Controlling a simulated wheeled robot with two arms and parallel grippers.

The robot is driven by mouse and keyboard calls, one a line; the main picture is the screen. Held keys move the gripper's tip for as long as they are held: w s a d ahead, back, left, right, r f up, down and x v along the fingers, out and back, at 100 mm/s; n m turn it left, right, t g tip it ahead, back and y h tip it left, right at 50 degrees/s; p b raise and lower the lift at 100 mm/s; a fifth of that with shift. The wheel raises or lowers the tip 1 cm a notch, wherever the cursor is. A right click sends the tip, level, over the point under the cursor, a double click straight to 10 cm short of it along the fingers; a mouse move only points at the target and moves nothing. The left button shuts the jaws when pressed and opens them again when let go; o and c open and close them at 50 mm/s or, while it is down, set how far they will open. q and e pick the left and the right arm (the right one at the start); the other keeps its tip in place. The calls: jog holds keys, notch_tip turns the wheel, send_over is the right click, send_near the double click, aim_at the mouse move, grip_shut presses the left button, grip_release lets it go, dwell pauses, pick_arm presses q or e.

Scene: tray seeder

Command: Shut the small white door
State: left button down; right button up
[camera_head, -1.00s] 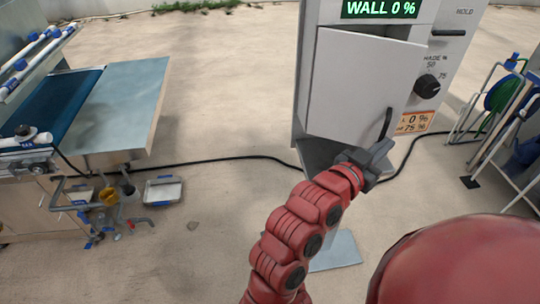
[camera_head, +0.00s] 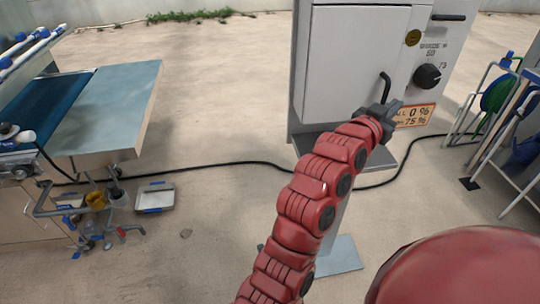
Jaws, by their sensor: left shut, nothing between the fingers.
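The small white door (camera_head: 345,70) is on the front of a grey-white cabinet (camera_head: 395,65). Its face lies nearly flush with the cabinet front; I cannot tell whether a thin gap is left at its edge. A dark bar handle (camera_head: 385,88) is at the door's lower right. My left gripper (camera_head: 392,107) is shut and empty, just below the handle at the door's lower right corner. It overlaps the handle's lower end in the picture, and I cannot tell whether they touch. My right gripper is not in view.
A black knob (camera_head: 427,77) and an orange label (camera_head: 414,116) are right of the door. A bench with a metal sheet (camera_head: 115,105) stands left, with a small tray (camera_head: 155,196) on the ground. A black cable (camera_head: 220,164) crosses the floor. A folding frame (camera_head: 500,150) stands right.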

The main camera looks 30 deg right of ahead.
pick_arm(q)
jog(key=shift+w+d, duration=0.15)
dwell(0.5)
jog(key=b+v, duration=0.2)
jog(key=v, duration=1.5)
jog(key=shift+a, duration=0.25)
jog(key=shift+r, duration=0.1)
